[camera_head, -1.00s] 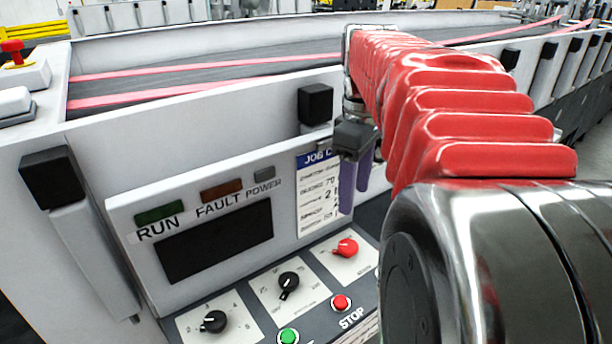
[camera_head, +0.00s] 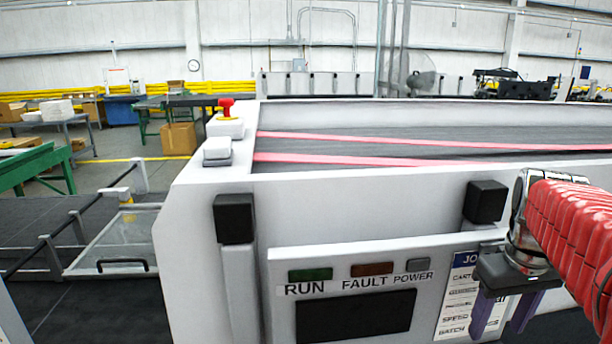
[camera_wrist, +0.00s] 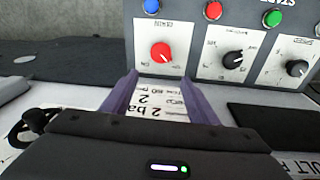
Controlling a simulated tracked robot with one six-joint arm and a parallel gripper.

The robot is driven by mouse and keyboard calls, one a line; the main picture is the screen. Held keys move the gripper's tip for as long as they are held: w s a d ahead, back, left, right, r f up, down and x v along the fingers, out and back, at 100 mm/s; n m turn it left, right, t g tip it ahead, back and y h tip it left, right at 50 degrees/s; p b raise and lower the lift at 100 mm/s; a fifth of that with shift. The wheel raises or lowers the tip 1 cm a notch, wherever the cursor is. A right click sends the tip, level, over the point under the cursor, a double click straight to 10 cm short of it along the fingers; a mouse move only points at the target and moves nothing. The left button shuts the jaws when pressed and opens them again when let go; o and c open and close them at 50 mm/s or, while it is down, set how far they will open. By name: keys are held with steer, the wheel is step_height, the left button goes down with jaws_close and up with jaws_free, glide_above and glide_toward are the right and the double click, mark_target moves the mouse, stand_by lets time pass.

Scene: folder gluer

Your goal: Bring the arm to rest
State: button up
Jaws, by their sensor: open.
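My gripper (camera_head: 506,312) hangs in front of the job card (camera_head: 460,296) on the machine's panel, at the right of the head view, with its two purple fingers pointing down. In the wrist view my gripper (camera_wrist: 160,88) has its fingers apart with nothing held between them. Part of the job card (camera_wrist: 160,104) shows between the fingers. Beyond the fingertips is the control panel with a red knob (camera_wrist: 161,52) and black knobs (camera_wrist: 233,60). My arm in its red cover comes in from the right edge of the head view.
The folder gluer carries a dark screen (camera_head: 355,316), black blocks (camera_head: 234,218) and a red emergency button (camera_head: 226,107). Pink belts (camera_head: 400,143) run along its top. To the left are a railing, a green table (camera_head: 38,165) and a cardboard box (camera_head: 180,138).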

steer(key=a+f, duration=0.1)
steer(key=a, duration=0.2)
steer(key=s+a+f+m+t, duration=0.1)
steer(key=a+f, duration=0.1)
steer(key=a, duration=0.2)
steer(key=s+a+f+m+t, duration=0.1)
steer(key=a, duration=0.3)
steer(key=shift+f, duration=0.15)
steer(key=shift+n+t, duration=0.7)
steer(key=shift+t, duration=0.1)
steer(key=s+a, duration=0.1)
steer(key=a, duration=0.1)
steer(key=s+a+f, duration=0.1)
steer(key=a, duration=0.2)
steer(key=s+a+f, duration=0.1)
steer(key=a, duration=0.1)
steer(key=shift+s+a+f, duration=0.15)
steer(key=shift+s+a, duration=0.05)
steer(key=shift+a, duration=0.1)
steer(key=shift+s+a+r+n+t+y, duration=0.15)
steer(key=shift+s+a+r+n, duration=0.1)
steer(key=shift+a, duration=0.35)
steer(key=shift+s+a+r+n+t+y, duration=0.15)
steer(key=shift+s+a, duration=0.05)
steer(key=shift+a, duration=0.35)
steer(key=shift+a+r, duration=0.15)
steer(key=shift+a, duration=0.25)
steer(key=shift+c, duration=0.5)
